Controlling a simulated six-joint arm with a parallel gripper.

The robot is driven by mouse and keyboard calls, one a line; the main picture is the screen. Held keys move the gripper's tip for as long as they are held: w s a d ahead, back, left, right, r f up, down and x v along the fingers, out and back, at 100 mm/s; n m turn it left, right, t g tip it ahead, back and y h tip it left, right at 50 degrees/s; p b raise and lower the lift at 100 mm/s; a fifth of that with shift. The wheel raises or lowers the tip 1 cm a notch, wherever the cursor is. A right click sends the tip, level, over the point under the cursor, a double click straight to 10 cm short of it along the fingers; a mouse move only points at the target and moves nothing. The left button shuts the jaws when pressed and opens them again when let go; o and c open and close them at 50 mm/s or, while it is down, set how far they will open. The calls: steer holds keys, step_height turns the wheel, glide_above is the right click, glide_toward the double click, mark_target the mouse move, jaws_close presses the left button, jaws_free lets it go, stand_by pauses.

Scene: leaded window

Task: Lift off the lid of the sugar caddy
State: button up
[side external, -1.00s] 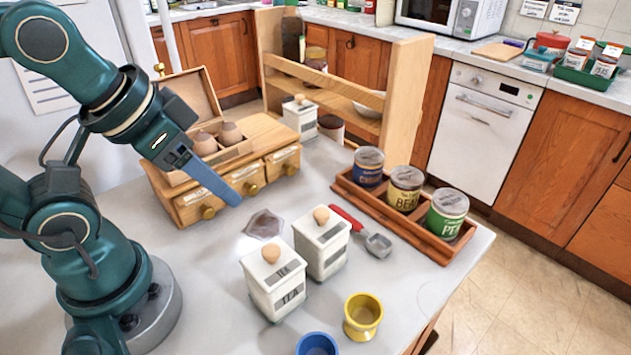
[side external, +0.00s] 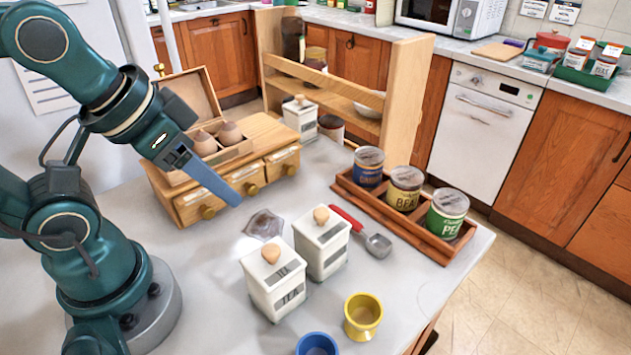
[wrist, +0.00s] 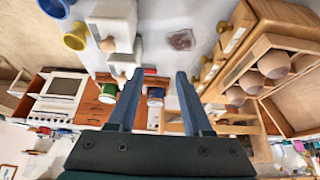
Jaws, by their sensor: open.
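Three white square caddies with wooden knobs on their lids are in the side view. The front caddy (side external: 275,285) is labelled TEA. A second caddy (side external: 322,248) stands just behind it, its label too small to read. The third caddy (side external: 300,120) stands at the back beside the wooden drawer box. I cannot tell which is the sugar caddy. All three lids are on. My gripper (side external: 238,200) is above the table, left of the front pair and apart from them. In the wrist view my gripper (wrist: 155,77) is open and empty; a white caddy (wrist: 112,12) shows at upper left.
The wooden drawer box (side external: 222,170) stands close behind my gripper. A tray (side external: 405,220) of tins lies right, with a red-handled scoop (side external: 360,230) beside it. A yellow cup (side external: 362,315) and a blue cup (side external: 317,345) stand in front. A wooden rack (side external: 345,85) rises behind.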

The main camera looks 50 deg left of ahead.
steer(key=shift+o, duration=0.3)
steer(key=shift+o, duration=0.8)
